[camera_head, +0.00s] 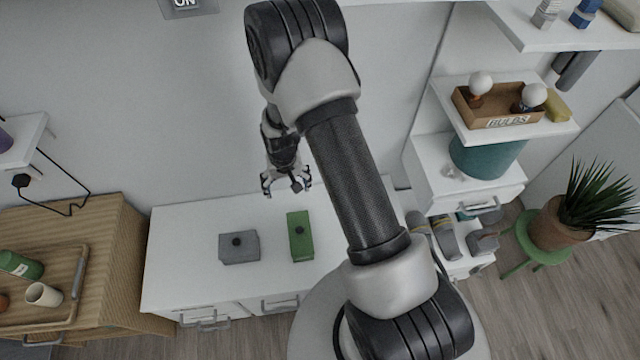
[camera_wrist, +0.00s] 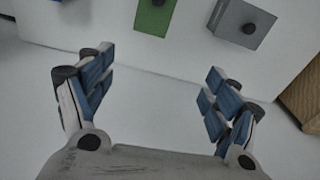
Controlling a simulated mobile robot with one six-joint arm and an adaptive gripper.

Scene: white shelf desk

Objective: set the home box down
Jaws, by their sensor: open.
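Two lidded boxes with dark round knobs stand on the white desk (camera_head: 180,270): a grey box (camera_head: 239,248) on the left and a green box (camera_head: 300,237) to its right. No label shows which one is the home box. In the wrist view the green box (camera_wrist: 155,16) and the grey box (camera_wrist: 240,24) are at the top, beyond the fingertips. My gripper (camera_head: 286,186) is open and empty, above the back part of the desk and apart from both boxes. It also shows in the wrist view (camera_wrist: 158,84), with nothing between its blue-padded fingers.
A wooden cabinet with a tray (camera_head: 75,290) stands to the left. The desk's left part is clear.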

